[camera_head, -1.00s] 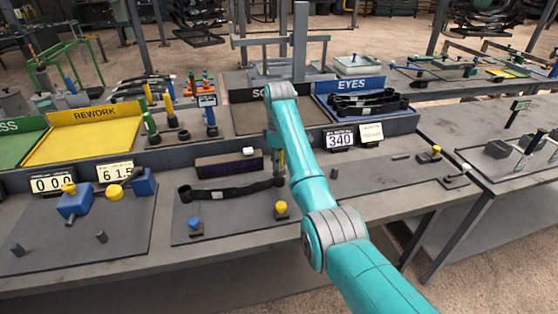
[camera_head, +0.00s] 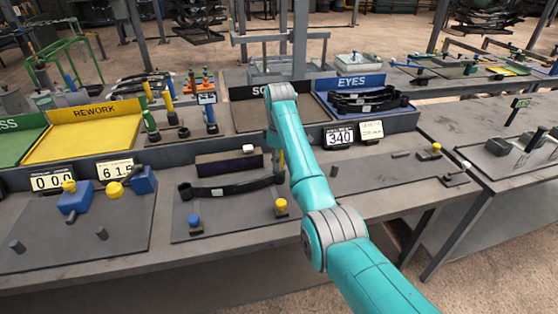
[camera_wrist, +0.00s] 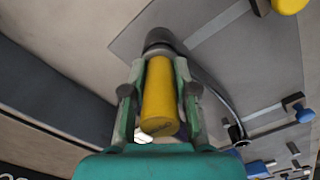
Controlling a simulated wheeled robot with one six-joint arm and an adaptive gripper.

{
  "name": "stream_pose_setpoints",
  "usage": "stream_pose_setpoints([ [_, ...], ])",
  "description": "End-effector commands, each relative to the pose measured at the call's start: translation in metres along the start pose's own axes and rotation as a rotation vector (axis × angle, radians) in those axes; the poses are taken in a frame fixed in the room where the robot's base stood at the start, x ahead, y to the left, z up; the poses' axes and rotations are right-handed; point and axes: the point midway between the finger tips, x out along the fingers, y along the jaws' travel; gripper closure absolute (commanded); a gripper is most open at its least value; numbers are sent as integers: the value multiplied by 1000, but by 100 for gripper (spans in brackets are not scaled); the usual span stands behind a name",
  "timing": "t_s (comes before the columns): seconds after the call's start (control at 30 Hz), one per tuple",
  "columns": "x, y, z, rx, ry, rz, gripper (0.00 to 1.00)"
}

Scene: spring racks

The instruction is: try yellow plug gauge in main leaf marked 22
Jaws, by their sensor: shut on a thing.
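My gripper (camera_wrist: 158,105) is shut on the yellow plug gauge (camera_wrist: 160,100), seen in the wrist view with its yellow handle between the green fingers. A dark round eye (camera_wrist: 160,36) of the leaf shows just beyond the gauge's far end. I cannot tell whether the gauge's tip is inside it. The black curved leaf (camera_head: 230,189) lies on a grey plate, with a small pale tag whose number is too small to read. Its right end is partly hidden by my arm in the head view, where my gripper (camera_head: 280,160) shows only as a sliver.
A yellow-topped block (camera_head: 281,206) and a blue-topped block (camera_head: 194,222) stand in front of the leaf. A dark box (camera_head: 228,164) lies behind it. The yellow REWORK tray (camera_head: 85,140) and the blue EYES tray (camera_head: 395,100) stand at the back. The bench front edge is clear.

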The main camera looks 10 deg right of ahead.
Motion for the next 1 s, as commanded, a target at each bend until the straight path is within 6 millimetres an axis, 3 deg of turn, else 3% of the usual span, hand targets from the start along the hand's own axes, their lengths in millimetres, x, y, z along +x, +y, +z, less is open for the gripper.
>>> stream_pose_setpoints([
  [1.0, 10, 0, 0, 0, 1, 1, 100],
])
